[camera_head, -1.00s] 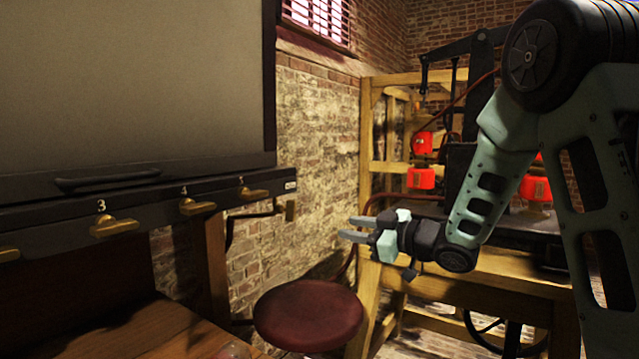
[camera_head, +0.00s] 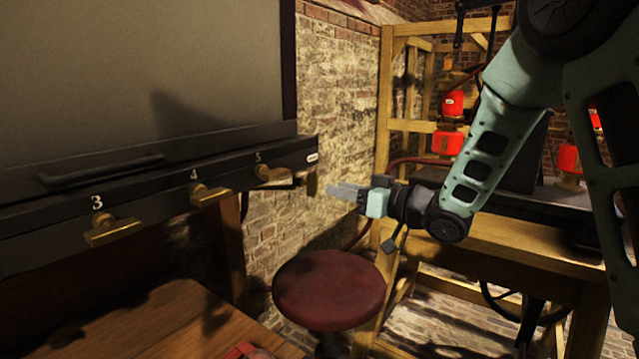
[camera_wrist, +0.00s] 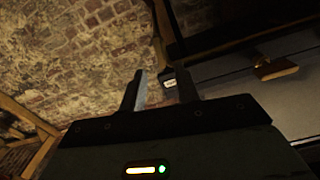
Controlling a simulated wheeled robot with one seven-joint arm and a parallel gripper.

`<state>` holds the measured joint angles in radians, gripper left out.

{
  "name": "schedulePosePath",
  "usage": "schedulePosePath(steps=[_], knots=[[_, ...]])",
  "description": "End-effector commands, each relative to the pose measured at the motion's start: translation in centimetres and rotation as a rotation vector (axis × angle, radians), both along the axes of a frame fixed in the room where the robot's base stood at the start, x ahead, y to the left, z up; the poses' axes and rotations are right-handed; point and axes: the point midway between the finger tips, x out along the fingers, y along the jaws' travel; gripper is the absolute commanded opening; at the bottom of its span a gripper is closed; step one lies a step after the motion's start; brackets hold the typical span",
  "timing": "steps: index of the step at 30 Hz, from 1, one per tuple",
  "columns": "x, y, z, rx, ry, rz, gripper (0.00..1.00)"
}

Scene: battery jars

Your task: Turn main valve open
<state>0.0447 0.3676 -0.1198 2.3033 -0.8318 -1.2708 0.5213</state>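The dark valve panel (camera_head: 150,190) runs along the left in the head view, with brass handles numbered 3 (camera_head: 115,232), 4 (camera_head: 210,194) and 5 (camera_head: 273,174). At its right end is a small white label (camera_head: 312,157), too small to read. Below that label a brown handle (camera_head: 312,184) sticks out, likely the main valve. My gripper (camera_head: 332,188) points left, its fingertips just right of this handle. No grip on the handle shows; contact cannot be told.
A red round stool (camera_head: 330,288) stands below my gripper. A wooden table (camera_head: 140,325) is at the lower left. A wooden frame (camera_head: 386,110) with red jars (camera_head: 447,142) stands behind my arm. The brick wall (camera_head: 335,90) lies behind the panel end.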

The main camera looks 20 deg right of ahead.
Motion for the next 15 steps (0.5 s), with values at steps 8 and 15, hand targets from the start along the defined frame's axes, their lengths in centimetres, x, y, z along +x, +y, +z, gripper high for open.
schedulePosePath(steps=[8,15], knots=[[3.9,2.9,0.0,0.0,0.001,0.002,0.32],[5.2,3.8,0.0,0.0,0.0,0.0,0.32]])
